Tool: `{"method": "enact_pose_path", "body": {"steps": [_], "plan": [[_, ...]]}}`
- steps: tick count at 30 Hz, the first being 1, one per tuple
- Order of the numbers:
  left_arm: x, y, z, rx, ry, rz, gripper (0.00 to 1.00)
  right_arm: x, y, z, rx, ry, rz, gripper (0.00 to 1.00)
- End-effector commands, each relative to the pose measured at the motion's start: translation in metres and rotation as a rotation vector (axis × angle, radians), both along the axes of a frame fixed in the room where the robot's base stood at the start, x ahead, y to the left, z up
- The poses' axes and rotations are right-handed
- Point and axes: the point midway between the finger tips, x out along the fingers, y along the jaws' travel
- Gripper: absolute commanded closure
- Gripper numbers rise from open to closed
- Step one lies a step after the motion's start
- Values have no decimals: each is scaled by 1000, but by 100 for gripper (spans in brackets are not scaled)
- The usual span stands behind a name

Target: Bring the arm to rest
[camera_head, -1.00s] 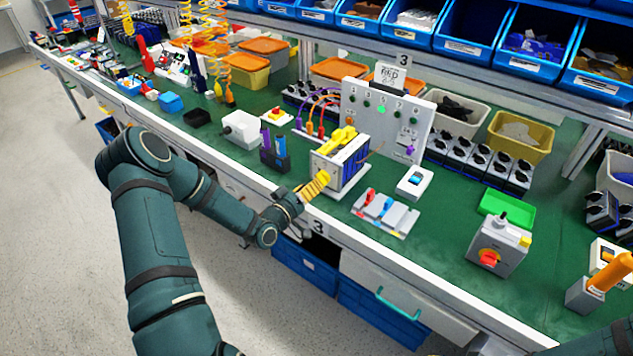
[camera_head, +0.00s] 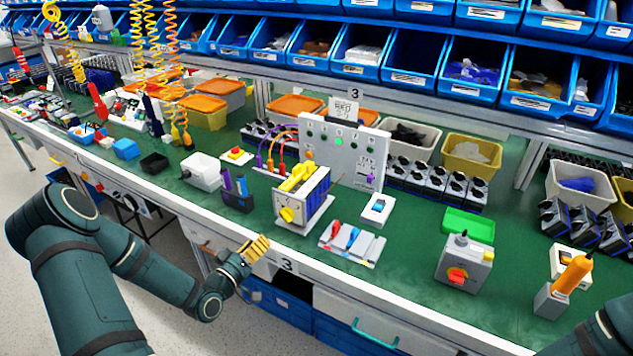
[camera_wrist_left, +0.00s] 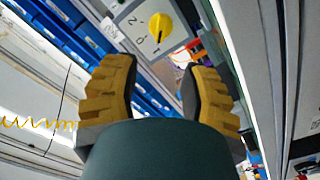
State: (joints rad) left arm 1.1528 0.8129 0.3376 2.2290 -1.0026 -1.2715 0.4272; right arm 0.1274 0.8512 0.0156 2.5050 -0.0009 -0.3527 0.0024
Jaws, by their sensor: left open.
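My left arm comes in from the left in the head view. Its left gripper (camera_head: 255,250) has yellow fingers and is at the bench's front edge, apart from the rotary switch. In the left wrist view the two fingers of the gripper (camera_wrist_left: 158,88) are spread with nothing between them. The rotary switch box (camera_head: 303,203) stands upright on the green bench top, with a yellow knob (camera_head: 287,214) on its front. The knob also shows in the left wrist view (camera_wrist_left: 160,27), beyond the fingertips, beside printed numbers. My right gripper is not in view.
Behind the switch stands a grey panel (camera_head: 370,157) with a lit green lamp. A tray with red and blue tools (camera_head: 352,243) lies right of the switch, and a grey box with a red knob (camera_head: 465,262) stands farther right. The floor before the bench is clear.

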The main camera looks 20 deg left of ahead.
Motion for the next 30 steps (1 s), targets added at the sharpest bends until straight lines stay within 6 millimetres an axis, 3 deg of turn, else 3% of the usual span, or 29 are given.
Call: {"method": "enact_pose_path", "body": {"steps": [5,8,12,16,20,24,30], "plan": [[2,-4,-2,0,12,-5,56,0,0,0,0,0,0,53],[8,-23,-11,4,71,-30,56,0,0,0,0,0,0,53],[17,-78,-39,25,252,-111,56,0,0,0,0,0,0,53],[9,-138,-70,72,468,-214,56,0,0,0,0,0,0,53],[-17,-192,-95,132,680,-328,56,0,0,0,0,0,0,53],[-58,-240,-113,205,898,-454,56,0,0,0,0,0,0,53],[-117,-279,-123,292,1136,-587,56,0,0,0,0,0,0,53]]}}
